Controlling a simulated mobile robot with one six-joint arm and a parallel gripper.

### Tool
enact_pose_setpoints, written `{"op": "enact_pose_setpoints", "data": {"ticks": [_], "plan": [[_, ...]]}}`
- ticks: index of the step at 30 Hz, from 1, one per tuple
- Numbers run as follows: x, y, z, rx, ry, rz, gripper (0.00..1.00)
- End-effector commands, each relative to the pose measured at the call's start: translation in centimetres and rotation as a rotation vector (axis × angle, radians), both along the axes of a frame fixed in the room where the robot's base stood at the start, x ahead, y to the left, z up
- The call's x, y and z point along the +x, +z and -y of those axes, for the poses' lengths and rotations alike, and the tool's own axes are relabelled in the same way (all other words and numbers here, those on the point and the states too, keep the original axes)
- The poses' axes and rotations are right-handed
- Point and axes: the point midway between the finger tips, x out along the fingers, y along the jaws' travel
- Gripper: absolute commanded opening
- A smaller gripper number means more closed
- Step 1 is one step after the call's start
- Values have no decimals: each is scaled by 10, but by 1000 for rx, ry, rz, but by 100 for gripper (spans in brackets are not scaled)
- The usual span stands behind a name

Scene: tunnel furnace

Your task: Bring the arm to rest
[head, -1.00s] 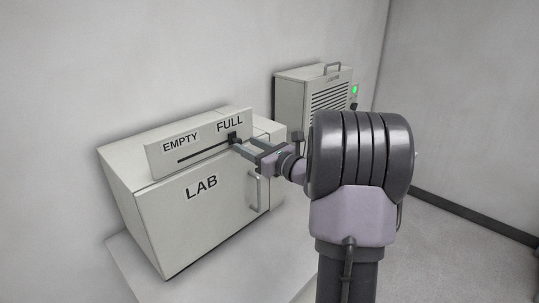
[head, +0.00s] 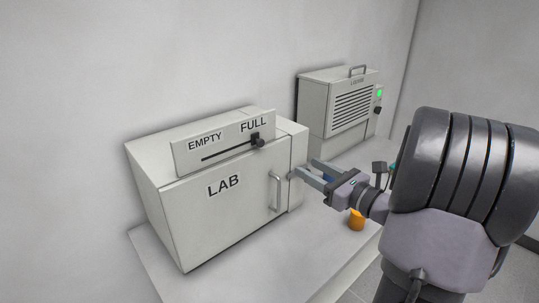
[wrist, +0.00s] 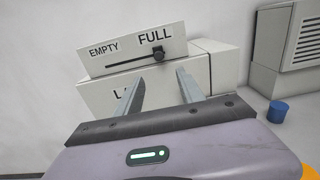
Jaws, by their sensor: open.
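My gripper (head: 300,172) is open and empty, in front of the right end of the LAB box (head: 215,220). In the wrist view its two fingers (wrist: 160,88) stand apart with nothing between them. The slider knob (head: 257,140) is at the FULL end of its slot on the EMPTY/FULL panel (head: 190,157), and it also shows in the wrist view (wrist: 158,55). My gripper is apart from the knob, to its right and lower in the head view. The LAB door's handle (head: 276,191) is left of my fingers.
A vented grey unit (head: 340,105) with a green light stands behind on the right. A blue cylinder (wrist: 277,111) and an orange cylinder (head: 356,219) stand on the pale bench (head: 260,265). The bench in front of the LAB box is clear.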

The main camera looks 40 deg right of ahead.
Motion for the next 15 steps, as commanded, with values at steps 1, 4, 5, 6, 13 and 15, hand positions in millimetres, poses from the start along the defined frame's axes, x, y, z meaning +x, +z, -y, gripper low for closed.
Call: {"op": "enact_pose_setpoints", "data": {"ticks": [1,4,5,6,13,15], "plan": [[0,0,0,0,0,0,46],[8,0,-18,-31,48,-20,46],[13,0,-34,-56,88,-37,46],[21,-2,-62,-105,163,-68,46],[-5,-46,-295,-744,838,-286,46],[-47,-72,-348,-1084,1068,-307,46]]}}
